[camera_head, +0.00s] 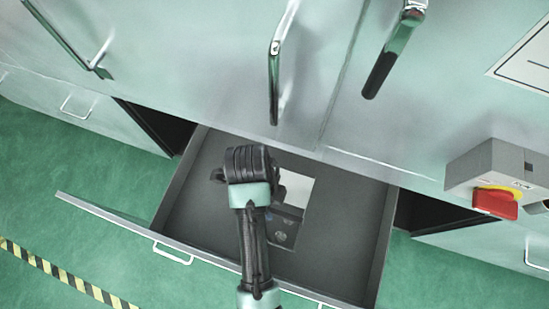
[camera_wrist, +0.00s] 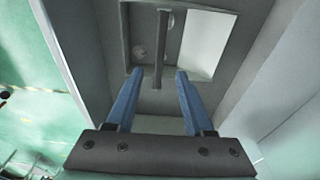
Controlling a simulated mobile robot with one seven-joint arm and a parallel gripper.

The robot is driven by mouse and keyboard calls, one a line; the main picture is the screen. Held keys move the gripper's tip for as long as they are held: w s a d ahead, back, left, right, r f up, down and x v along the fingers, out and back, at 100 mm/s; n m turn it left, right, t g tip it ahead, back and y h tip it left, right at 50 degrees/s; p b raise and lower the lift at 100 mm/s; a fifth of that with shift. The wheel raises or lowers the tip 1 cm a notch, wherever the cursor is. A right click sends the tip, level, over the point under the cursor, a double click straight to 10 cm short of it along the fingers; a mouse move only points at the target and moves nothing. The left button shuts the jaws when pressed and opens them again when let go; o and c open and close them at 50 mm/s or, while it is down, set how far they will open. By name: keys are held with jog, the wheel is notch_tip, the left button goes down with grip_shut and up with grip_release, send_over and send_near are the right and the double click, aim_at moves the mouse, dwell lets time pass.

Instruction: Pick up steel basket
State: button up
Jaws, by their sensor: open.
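The steel basket is a grey rectangular open box with a straight bar (camera_wrist: 162,50) across its middle, in the upper part of the wrist view. It lies in an open drawer. One side looks pale and bare; the other is darker, with small round shapes (camera_wrist: 138,51) too small to name. In the head view the basket (camera_head: 290,211) is partly hidden behind my gripper (camera_head: 249,165). My gripper (camera_wrist: 158,74) is open and empty. Its two blue fingers point toward the basket, one on each side of the bar's near end. I cannot tell the remaining distance.
The drawer (camera_head: 345,248) has grey walls and bare floor around the basket. Pale cabinet fronts with handles (camera_head: 275,80) stand just behind it. A red switch (camera_head: 494,202) on a grey box juts out at the right. Green floor (camera_head: 60,180) is clear at the left.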

aim_at(277, 213)
jog(key=f, duration=0.4)
jog(key=d+f+b, duration=0.1)
jog(key=f, duration=0.1)
jog(key=shift+s, duration=0.3)
jog(key=shift+d+f+b, duration=0.15)
jog(key=shift+f+b, duration=0.05)
jog(key=shift+f, duration=1.3)
jog(key=shift+d+f+b, duration=0.1)
jog(key=shift+f+b, duration=0.05)
jog(key=shift+f, duration=1.35)
jog(key=shift+c, duration=0.3)
grip_shut()
jog(key=shift+w+r, duration=0.1)
